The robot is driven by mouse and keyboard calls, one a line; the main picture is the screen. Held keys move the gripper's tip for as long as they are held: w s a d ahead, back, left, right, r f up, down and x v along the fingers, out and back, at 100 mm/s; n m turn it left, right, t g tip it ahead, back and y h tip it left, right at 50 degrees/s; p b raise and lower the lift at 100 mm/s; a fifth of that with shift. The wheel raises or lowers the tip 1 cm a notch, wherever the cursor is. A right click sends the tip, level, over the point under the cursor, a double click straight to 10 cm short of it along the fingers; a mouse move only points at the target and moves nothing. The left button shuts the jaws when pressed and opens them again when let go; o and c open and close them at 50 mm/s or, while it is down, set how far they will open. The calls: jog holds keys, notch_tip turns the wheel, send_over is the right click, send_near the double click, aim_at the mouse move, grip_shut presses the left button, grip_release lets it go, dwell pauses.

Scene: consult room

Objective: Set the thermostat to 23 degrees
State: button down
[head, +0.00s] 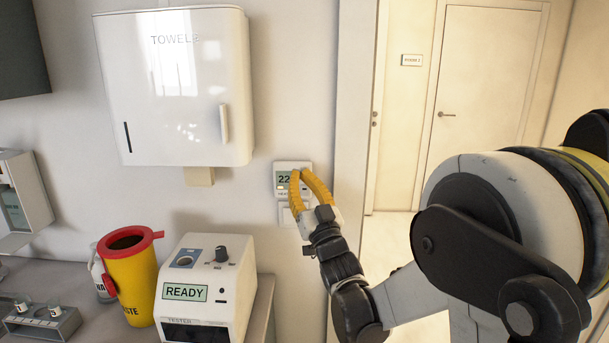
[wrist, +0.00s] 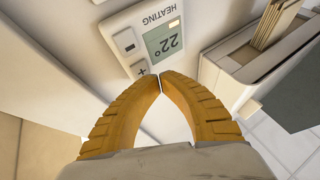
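The thermostat (head: 279,170) is a small white box on the wall below and right of the towel dispenser. In the wrist view the thermostat (wrist: 114,23) appears upside down. Its lit display (wrist: 164,45) reads 22° beside the word HEATING. It has a minus button (wrist: 124,41) and a plus button (wrist: 140,69). My gripper (head: 298,172) has two yellow fingers in front of the thermostat, partly covering it in the head view. In the wrist view the fingertips (wrist: 161,77) meet with nothing between them, close to the plus button. I cannot tell whether they touch it.
A white towel dispenser (head: 185,85) hangs above left, with paper (head: 199,177) sticking out below. A light switch plate (head: 286,215) is under the thermostat. A tester (head: 208,292) and a yellow waste bin (head: 132,285) stand on the counter at left. A doorway opens at right.

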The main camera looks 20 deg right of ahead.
jog(key=shift+w+d, duration=0.1)
jog(key=shift+w, duration=0.25)
jog(key=shift+w+d, duration=0.1)
jog(key=shift+w, duration=0.2)
dwell(0.5)
jog(key=shift+s, duration=0.15)
jog(key=shift+s+a, duration=0.25)
jog(key=shift+s, duration=0.3)
jog(key=s, duration=0.1)
jog(key=s+a, duration=0.1)
jog(key=s, duration=0.2)
jog(key=shift+s+a, duration=0.25)
jog(key=shift+s, duration=0.15)
dwell(0.7)
